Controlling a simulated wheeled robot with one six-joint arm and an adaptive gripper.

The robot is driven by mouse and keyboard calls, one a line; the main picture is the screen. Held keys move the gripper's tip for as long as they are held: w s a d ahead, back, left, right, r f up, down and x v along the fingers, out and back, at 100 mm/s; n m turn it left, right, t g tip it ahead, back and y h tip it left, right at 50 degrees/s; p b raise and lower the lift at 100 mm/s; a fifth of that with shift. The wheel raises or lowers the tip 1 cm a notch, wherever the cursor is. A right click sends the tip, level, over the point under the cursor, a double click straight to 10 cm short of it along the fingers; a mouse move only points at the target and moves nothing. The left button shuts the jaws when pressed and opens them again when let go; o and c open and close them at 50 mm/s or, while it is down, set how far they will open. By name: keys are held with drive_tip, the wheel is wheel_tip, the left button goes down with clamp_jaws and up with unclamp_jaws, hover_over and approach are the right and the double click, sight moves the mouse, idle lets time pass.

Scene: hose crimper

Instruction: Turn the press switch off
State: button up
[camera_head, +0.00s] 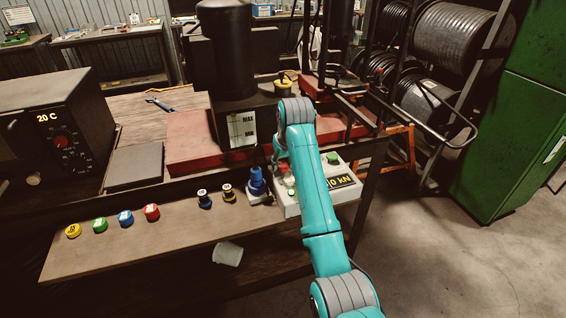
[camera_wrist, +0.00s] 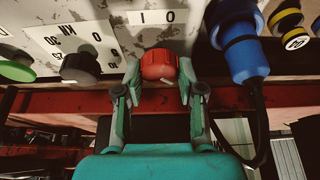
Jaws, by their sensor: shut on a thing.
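The press switch is a red knob (camera_wrist: 158,64) on a worn light panel (camera_wrist: 185,28), beside a white label marked I and O (camera_wrist: 151,17), seen in the wrist view. My gripper (camera_wrist: 159,72) has one finger on each side of the knob and is shut on it. I cannot make out which mark the knob points to. In the head view the control box (camera_head: 346,168) stands at the right of the bench, and my arm hides part of it. My gripper (camera_head: 280,160) shows only partly there, at the box's left side.
A blue plug (camera_wrist: 240,50) with a dark cable is close to my gripper's right in the wrist view. A black knob (camera_wrist: 80,68) and a green button (camera_wrist: 15,68) are to the left.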

drive_tip(key=n, duration=0.2)
drive_tip(key=n+y, duration=0.1)
drive_tip(key=n, duration=0.1)
drive_tip(key=shift+d+n+g+y, duration=0.1)
drive_tip(key=shift+n+g+y, duration=0.2)
drive_tip(key=shift+g, duration=0.1)
drive_tip(key=n+g+y, duration=0.1)
drive_tip(key=n, duration=0.3)
drive_tip(key=shift+w, duration=0.15)
drive_tip(key=n+g, duration=0.1)
drive_tip(key=n, duration=0.1)
drive_tip(key=n+g, duration=0.1)
drive_tip(key=n, duration=0.2)
drive_tip(key=shift+w+r+y, duration=0.1)
drive_tip(key=shift+y, duration=0.2)
drive_tip(key=shift+n+g, duration=0.9)
drive_tip(key=shift+n, duration=1.3)
drive_tip(key=o, duration=1.1)
drive_tip(key=shift+w+d, duration=0.1)
